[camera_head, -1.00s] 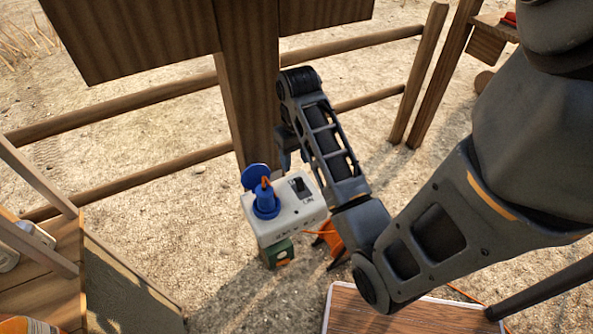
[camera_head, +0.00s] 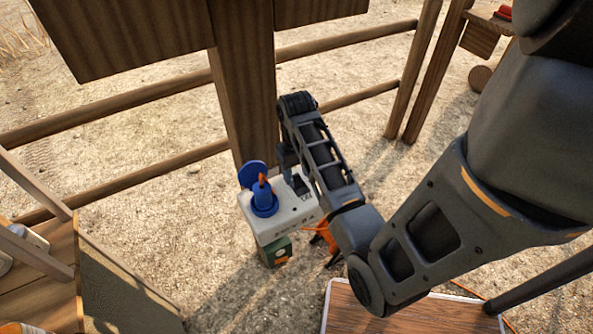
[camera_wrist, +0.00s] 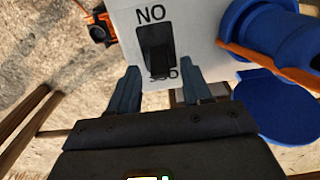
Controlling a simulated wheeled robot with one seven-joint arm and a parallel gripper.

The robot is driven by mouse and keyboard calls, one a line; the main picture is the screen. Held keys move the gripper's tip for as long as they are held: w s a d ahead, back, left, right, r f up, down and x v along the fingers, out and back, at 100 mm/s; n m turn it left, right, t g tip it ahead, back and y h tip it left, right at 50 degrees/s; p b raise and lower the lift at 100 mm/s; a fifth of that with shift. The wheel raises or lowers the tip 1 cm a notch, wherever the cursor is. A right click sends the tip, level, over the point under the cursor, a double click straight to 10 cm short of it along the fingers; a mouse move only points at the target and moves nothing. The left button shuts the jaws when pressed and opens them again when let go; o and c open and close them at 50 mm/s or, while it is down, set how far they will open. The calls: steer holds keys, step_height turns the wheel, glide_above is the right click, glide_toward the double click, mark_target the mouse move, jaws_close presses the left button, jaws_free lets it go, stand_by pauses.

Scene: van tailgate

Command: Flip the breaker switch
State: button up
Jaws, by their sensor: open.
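A black rocker breaker switch (camera_wrist: 156,48) is on the face of a white power box (camera_wrist: 195,22), between printed labels, in the wrist view. In the head view the white box (camera_head: 290,222) stands by a wooden post, and the switch (camera_head: 299,184) is partly hidden by my gripper. My gripper (camera_wrist: 160,78) is open, with one finger on either side of the switch's lower end in the wrist view. The fingers look empty; I cannot tell whether they touch the box. In the head view my gripper (camera_head: 285,160) is at the box's far edge.
A wooden post (camera_head: 243,95) rises behind. A wooden table (camera_head: 400,312) is at the lower right.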

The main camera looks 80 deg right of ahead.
jaws_close()
stand_by(0.3)
